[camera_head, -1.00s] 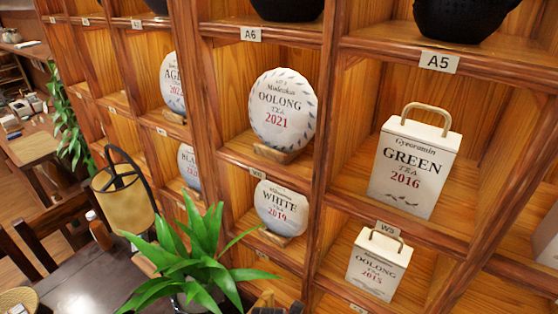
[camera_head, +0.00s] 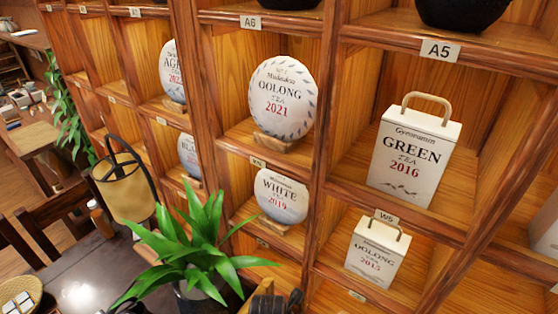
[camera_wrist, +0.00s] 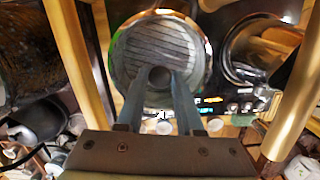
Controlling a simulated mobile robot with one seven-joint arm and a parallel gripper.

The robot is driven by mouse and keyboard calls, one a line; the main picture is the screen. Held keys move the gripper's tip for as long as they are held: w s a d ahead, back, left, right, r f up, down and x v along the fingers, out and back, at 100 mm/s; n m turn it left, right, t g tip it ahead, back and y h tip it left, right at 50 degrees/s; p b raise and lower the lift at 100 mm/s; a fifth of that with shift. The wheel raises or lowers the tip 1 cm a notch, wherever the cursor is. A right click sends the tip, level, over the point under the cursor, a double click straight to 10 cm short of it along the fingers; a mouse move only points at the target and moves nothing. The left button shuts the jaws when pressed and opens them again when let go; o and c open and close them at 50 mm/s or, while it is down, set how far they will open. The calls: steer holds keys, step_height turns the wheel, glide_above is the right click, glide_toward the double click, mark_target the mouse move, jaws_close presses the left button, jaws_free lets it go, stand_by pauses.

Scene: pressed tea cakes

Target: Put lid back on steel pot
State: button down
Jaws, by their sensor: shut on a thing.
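In the wrist view, my gripper (camera_wrist: 160,88) is shut on the small round knob (camera_wrist: 160,76) of what looks like the lid (camera_wrist: 155,40), a round grey disc with dark stripes and a shiny rim. What lies directly under the lid is hidden. Neither the lid, the vessel nor my gripper can be made out in the head view.
In the wrist view, a panel with small lights (camera_wrist: 212,106) lies beside the vessel and clutter lies below. In the head view, a wooden shelf (camera_head: 335,190) holds tea cakes and boxes; a potted plant (camera_head: 190,248) and a dark table (camera_head: 85,272) stand in front.

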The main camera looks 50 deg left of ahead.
jaws_free()
stand_by(0.6)
steer(key=shift+r, duration=0.1)
step_height(320, 180, up, 5)
steer(key=p, duration=0.5)
steer(key=shift+r+p, duration=0.85)
steer(key=shift+r, duration=0.1)
jaws_close()
